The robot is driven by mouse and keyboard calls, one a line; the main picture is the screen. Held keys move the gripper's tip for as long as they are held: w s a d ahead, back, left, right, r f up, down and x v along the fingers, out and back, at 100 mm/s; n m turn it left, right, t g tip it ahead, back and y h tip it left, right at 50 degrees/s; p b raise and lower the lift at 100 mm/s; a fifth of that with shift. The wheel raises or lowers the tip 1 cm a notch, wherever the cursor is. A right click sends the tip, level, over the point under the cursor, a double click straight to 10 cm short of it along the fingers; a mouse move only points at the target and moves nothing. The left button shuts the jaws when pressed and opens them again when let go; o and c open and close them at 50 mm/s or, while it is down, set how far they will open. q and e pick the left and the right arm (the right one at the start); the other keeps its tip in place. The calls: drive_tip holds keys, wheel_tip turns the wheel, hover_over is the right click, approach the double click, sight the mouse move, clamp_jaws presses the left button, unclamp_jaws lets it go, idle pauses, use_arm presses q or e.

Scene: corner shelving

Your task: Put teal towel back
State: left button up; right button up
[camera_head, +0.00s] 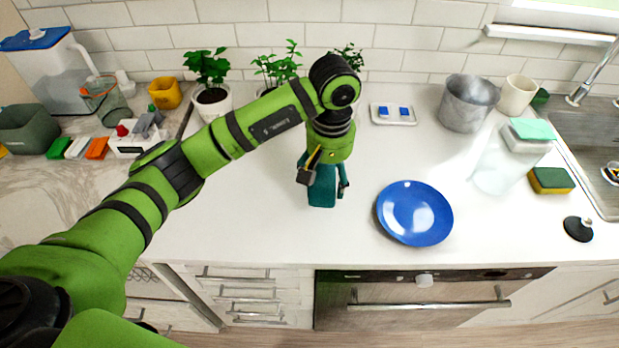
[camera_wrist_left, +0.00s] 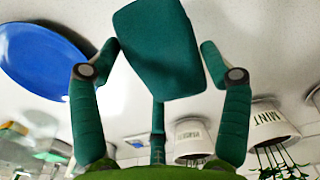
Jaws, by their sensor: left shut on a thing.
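The teal towel (camera_head: 322,190) is a small, stiff-looking folded piece between the fingers of my left gripper (camera_head: 322,178), over the white counter left of the blue plate. In the left wrist view the towel (camera_wrist_left: 160,50) fills the top middle, between the two fingers. My left gripper is shut on it. The head view does not show clearly whether the towel's lower end touches the counter. My right gripper is not in view.
The blue plate (camera_head: 414,213) lies right of the gripper. Potted plants (camera_head: 211,97) stand along the tiled wall behind my arm. A metal pot (camera_head: 467,103), a sponge (camera_head: 550,180) and a sink (camera_head: 598,150) are at the right. The counter's front edge is clear.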

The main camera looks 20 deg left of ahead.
sight(312, 187)
use_arm(q)
drive_tip(key=a, duration=0.1)
drive_tip(key=a+f, duration=0.1)
drive_tip(key=a+p, duration=0.1)
drive_tip(key=shift+a+f, duration=0.1)
drive_tip(key=shift+f, duration=0.25)
wheel_tip(312, 187, down, 3)
drive_tip(key=shift+f+p, duration=0.1)
drive_tip(key=shift+p, duration=0.8)
drive_tip(key=shift+w+f, duration=0.1)
drive_tip(key=shift+f, duration=0.35)
drive_tip(key=shift+f+b, duration=0.25)
drive_tip(key=shift+b, duration=0.1)
drive_tip(key=o, duration=1)
drive_tip(key=shift+r, duration=0.1)
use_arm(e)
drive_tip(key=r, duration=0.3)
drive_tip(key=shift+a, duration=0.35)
